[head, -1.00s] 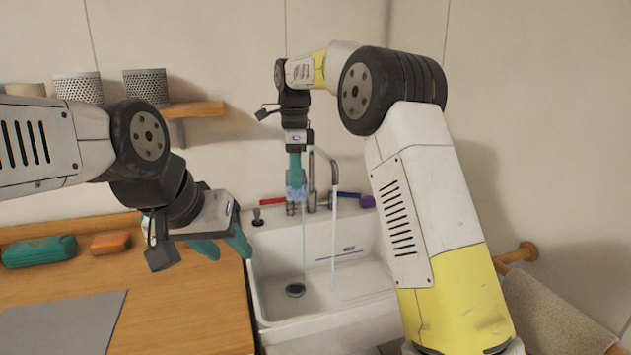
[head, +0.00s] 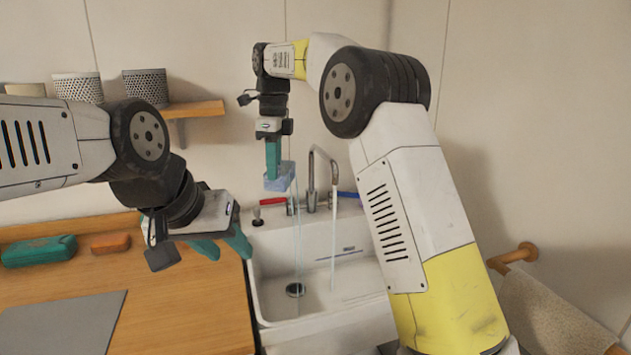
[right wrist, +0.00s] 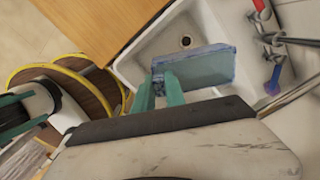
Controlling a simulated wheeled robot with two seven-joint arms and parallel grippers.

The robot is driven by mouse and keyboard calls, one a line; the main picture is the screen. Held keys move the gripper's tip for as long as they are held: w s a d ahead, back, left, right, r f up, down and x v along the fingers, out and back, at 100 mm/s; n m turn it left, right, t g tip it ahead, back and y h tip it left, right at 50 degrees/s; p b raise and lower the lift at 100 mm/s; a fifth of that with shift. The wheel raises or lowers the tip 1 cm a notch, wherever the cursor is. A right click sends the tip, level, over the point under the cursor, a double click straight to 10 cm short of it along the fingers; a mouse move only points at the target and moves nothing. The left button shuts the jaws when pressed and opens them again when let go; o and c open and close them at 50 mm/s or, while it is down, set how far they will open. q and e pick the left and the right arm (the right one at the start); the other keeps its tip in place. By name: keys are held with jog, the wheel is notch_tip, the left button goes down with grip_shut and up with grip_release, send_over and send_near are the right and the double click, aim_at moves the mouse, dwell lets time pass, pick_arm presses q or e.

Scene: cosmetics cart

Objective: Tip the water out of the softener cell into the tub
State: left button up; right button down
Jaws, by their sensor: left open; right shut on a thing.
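The softener cell (head: 279,178) is a small translucent blue box above the back left of the white tub (head: 257,300). My right gripper (head: 273,160) points down and is shut on its edge. In the right wrist view the cell (right wrist: 208,68) looks greenish and see-through, with the right fingers (right wrist: 158,92) at its near left end. A thin clear stream (head: 299,235) falls below the cell towards the tub's drain. How much water is in the cell and its exact tilt I cannot tell. My left gripper (head: 222,247) is open and empty above the counter's right edge.
The tap (head: 333,170) runs a second stream into the tub, right of the cell. Red (head: 272,201) and blue (head: 349,195) levers flank it. The wooden counter (head: 190,300) lies left, with a green case (head: 40,251) and an orange block (head: 110,243). A towel (head: 550,320) hangs right.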

jog(key=shift+s+d+r+y, duration=0.1)
jog(key=shift+s+d+y, duration=0.45)
jog(key=shift+s+y, duration=0.35)
jog(key=shift+d+r+y, duration=0.1)
jog(key=shift+d+y, duration=0.2)
jog(key=shift+d, duration=0.05)
jog(key=shift+s+d+t+y, duration=0.1)
jog(key=shift+d+t+y, duration=0.2)
jog(key=shift+d+y, duration=0.35)
jog(key=shift+d+r+y, duration=0.1)
jog(key=shift+d+y, duration=0.15)
jog(key=shift+y, duration=0.1)
jog(key=shift+s+d+y, duration=0.1)
jog(key=shift+d+y, duration=0.05)
jog(key=shift+y, duration=0.15)
jog(key=shift+s+d+r+t+y+p, duration=0.15)
jog(key=shift+d+t+y+p, duration=0.2)
jog(key=shift+d+y, duration=0.7)
jog(key=shift+d+r+y+p, duration=0.1)
jog(key=shift+d+y+p, duration=0.15)
jog(key=shift+y, duration=0.5)
dwell(0.6)
jog(key=shift+d+r+t+y+p, duration=0.15)
jog(key=shift+t+y+p, duration=0.35)
jog(key=shift+y, duration=1.2)
dwell(0.5)
